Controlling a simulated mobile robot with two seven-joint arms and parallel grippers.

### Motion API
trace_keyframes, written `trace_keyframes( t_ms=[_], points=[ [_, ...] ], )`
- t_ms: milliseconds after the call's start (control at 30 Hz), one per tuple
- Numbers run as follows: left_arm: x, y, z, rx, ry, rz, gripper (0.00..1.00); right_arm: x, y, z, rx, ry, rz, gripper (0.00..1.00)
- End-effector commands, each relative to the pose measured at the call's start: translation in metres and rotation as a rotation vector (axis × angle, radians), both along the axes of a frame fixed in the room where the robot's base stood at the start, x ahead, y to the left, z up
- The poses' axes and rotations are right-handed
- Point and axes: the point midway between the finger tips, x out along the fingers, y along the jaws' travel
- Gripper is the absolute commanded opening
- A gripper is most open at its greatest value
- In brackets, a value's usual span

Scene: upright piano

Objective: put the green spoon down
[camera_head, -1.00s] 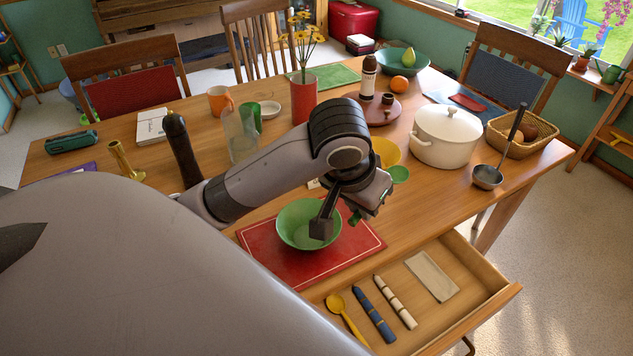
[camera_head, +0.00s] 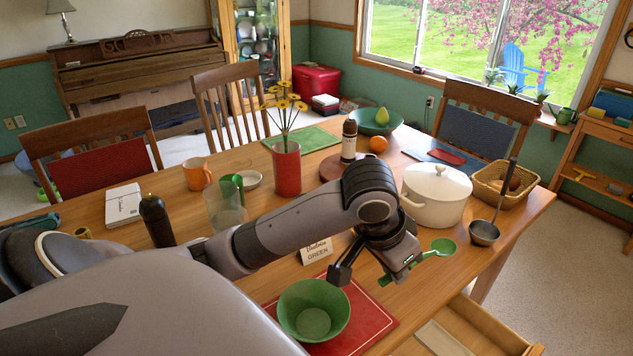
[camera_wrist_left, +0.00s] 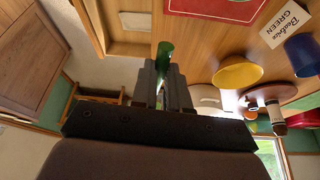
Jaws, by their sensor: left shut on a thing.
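The green spoon is held in my left gripper (camera_head: 408,264), which is shut on its handle. The spoon's bowl (camera_head: 443,247) points right, and a short handle end shows left of the jaws. In the left wrist view a green part of the spoon (camera_wrist_left: 164,52) shows between the fingers. The gripper is above the table, right of the green bowl (camera_head: 313,311) on the red mat (camera_head: 372,324). The green bowl looks empty. A card (camera_head: 316,251) with the word GREEN stands behind the mat. My right gripper is not in view.
A white lidded pot (camera_head: 435,195), a ladle (camera_head: 484,232) and a wicker basket (camera_head: 503,186) stand to the right. An open drawer (camera_head: 480,330) is at the front. A glass pitcher (camera_head: 226,208) and dark bottle (camera_head: 157,220) stand left. The wrist view shows a yellow bowl (camera_wrist_left: 238,75).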

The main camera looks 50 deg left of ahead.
Motion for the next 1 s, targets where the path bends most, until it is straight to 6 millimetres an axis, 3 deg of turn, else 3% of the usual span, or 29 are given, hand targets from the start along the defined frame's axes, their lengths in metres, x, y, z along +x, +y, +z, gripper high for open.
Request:
trace_keyframes(
  t_ms=[33, 133, 433, 800, 1000],
  points=[
    [0.004, 0.01, -0.011, 0.003, 0.0, -0.059, 0.0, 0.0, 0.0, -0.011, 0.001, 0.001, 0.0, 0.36],
    [0.012, 0.025, -0.018, 0.001, 0.001, -0.217, 0.0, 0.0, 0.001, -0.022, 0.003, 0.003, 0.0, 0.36],
    [0.031, 0.073, -0.023, 0.001, -0.002, -0.679, 0.0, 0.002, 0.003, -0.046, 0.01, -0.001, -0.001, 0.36],
    [0.04, 0.132, -0.002, 0.002, -0.003, -1.236, 0.0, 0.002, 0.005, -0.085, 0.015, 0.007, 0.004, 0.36],
    [0.04, 0.15, 0.011, 0.002, -0.001, -1.404, 0.0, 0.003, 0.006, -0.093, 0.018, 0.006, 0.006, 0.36]
  ],
)
